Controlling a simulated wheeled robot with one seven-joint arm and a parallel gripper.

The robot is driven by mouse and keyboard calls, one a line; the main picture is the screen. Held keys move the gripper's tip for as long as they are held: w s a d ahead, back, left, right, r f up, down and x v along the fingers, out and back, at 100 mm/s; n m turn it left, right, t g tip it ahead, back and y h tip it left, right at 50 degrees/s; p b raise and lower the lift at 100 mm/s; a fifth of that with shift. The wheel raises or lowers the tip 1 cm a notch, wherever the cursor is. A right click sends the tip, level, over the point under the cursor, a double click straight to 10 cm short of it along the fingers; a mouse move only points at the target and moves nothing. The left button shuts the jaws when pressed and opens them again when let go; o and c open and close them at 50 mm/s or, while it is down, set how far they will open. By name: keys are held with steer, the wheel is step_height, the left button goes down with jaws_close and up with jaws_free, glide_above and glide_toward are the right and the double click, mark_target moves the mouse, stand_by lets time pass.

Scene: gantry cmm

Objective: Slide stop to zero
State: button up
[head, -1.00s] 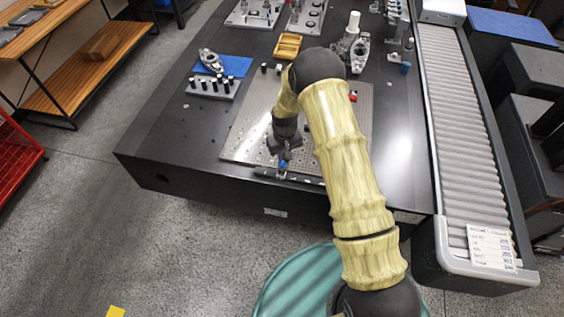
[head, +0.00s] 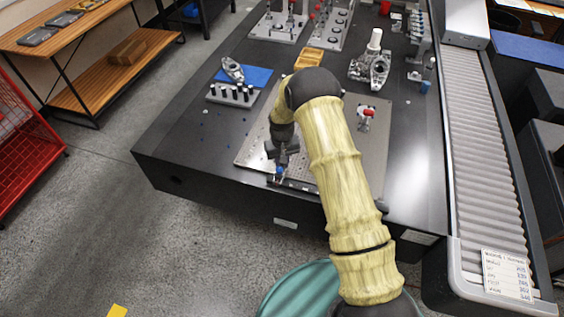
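A small stop with a blue top (head: 279,170) sits near the left end of a dark rail (head: 302,187). The rail runs along the front edge of the grey perforated plate (head: 253,150). My gripper (head: 280,157) points down right over the stop, at its blue top. The fingers are dark and small here, so I cannot tell whether they touch or grip it. My arm hides the right part of the rail. Any zero mark or scale on the rail is too small to make out.
A red-handled clamp (head: 366,113) stands on the plate's right side. A row of black pins on a grey block (head: 232,96), a blue mat (head: 258,76) and a yellow tray (head: 308,57) lie behind. A roller conveyor (head: 485,150) runs along the right.

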steer(key=o, duration=0.4)
steer(key=shift+w+a, duration=0.1)
steer(key=shift+a, duration=0.25)
steer(key=shift+d, duration=0.15)
steer(key=shift+r, duration=0.1)
step_height(320, 180, up, 17)
steer(key=b, duration=0.1)
steer(key=shift+r+b, duration=0.2)
steer(key=shift+b, duration=0.1)
steer(key=s+d+r+m+t+p, duration=0.1)
steer(key=s+d+r, duration=0.2)
steer(key=s, duration=0.5)
steer(key=s+d+r+p, duration=0.2)
steer(key=s+d+r, duration=0.2)
steer(key=s, duration=0.5)
steer(key=s+d+r+m+t+p, duration=0.1)
steer(key=s+d+r, duration=0.2)
steer(key=s, duration=0.6)
steer(key=shift+s+d+r+m+t, duration=0.15)
steer(key=shift+d+r+m+t, duration=0.2)
steer(key=shift+d, duration=0.8)
